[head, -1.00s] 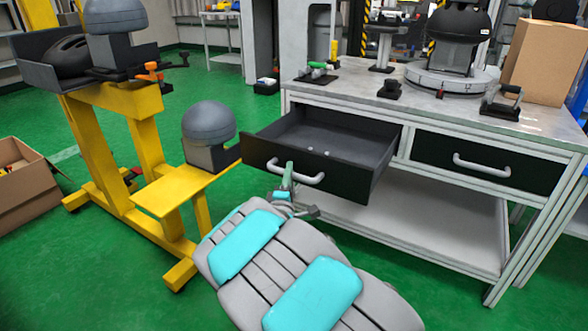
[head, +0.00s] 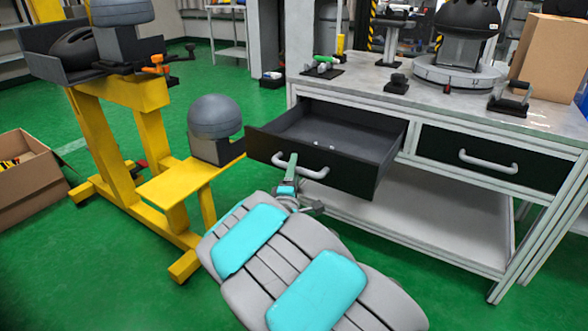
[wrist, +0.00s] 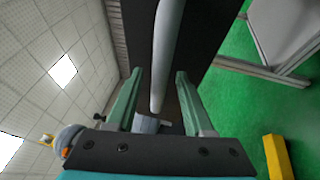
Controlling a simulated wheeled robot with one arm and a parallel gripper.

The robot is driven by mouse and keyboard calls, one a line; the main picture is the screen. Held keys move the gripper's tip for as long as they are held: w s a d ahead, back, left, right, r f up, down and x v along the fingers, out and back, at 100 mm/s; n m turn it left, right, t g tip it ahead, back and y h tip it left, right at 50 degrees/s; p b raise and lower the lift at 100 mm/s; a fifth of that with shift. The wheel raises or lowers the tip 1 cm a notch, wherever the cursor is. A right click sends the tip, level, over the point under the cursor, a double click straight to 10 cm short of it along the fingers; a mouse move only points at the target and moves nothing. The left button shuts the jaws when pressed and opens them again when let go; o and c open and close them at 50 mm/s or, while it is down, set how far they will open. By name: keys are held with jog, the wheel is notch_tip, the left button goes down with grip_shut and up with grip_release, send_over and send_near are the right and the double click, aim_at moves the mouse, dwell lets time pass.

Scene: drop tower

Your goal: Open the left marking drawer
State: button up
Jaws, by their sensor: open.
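The left marking drawer (head: 360,172) is black with a grey bow handle (head: 312,174). It is pulled well out of the workbench, and its inside shows a few small pale pieces. My gripper (head: 290,167) is at the left part of this handle in the head view. In the wrist view, the two green fingers of my gripper (wrist: 159,75) stand apart on either side of the grey handle bar (wrist: 166,50). The dark drawer front (wrist: 200,30) lies behind the bar. Whether a finger touches the bar is unclear.
A closed right drawer (head: 480,160) sits beside it in the workbench (head: 420,95). A yellow stand (head: 140,110) with a grey domed object (head: 215,125) is close to the open drawer's left. A cardboard box (head: 30,170) lies at far left. Green floor is free between box and stand.

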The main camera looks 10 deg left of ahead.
jog(key=s+f, duration=0.1)
jog(key=s, duration=0.6)
jog(key=shift+s+d+f, duration=0.15)
jog(key=shift+s+d, duration=0.05)
